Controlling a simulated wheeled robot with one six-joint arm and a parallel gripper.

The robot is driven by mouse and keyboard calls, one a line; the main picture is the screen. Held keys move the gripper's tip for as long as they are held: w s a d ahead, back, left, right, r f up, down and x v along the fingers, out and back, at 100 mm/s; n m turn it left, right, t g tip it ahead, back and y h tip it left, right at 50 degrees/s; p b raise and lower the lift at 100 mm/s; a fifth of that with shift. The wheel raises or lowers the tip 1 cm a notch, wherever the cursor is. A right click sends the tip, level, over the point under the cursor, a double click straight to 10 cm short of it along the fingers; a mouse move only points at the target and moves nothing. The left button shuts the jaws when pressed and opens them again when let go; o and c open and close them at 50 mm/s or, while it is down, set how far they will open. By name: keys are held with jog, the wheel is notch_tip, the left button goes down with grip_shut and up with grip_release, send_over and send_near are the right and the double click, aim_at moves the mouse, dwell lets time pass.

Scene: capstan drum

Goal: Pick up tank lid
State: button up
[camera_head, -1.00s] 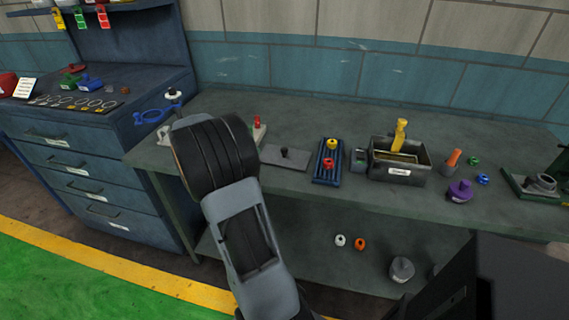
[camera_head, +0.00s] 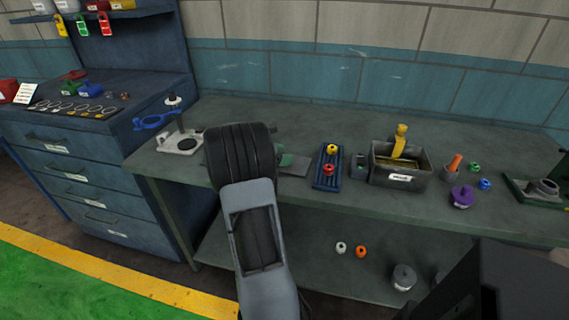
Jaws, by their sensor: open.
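The tank lid seems to be the flat dark grey plate (camera_head: 298,168) on the workbench, left of the blue ribbed tray. Its right part shows; its left part and its knob are hidden. My arm's dark rounded link stands in front of it. A small green piece, which looks like part of my gripper (camera_head: 285,159), shows at the link's right edge, over the plate in the picture. The rest of the gripper is hidden behind the link. The gripper is open, and I cannot tell whether it touches the plate.
The blue tray (camera_head: 327,179) holds a yellow and a red knobbed piece. An open dark metal tank (camera_head: 399,178) with a yellow-handled tool stands right of it. A pale-based stand (camera_head: 180,145) is at the left. A purple piece (camera_head: 462,197) lies right. The bench's back strip is clear.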

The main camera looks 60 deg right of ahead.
jog(key=shift+s+d+f, duration=0.15)
jog(key=shift+s+d, duration=0.1)
jog(key=shift+d, duration=0.1)
jog(key=shift+c, duration=0.5)
jog(key=c, duration=0.9)
grip_shut()
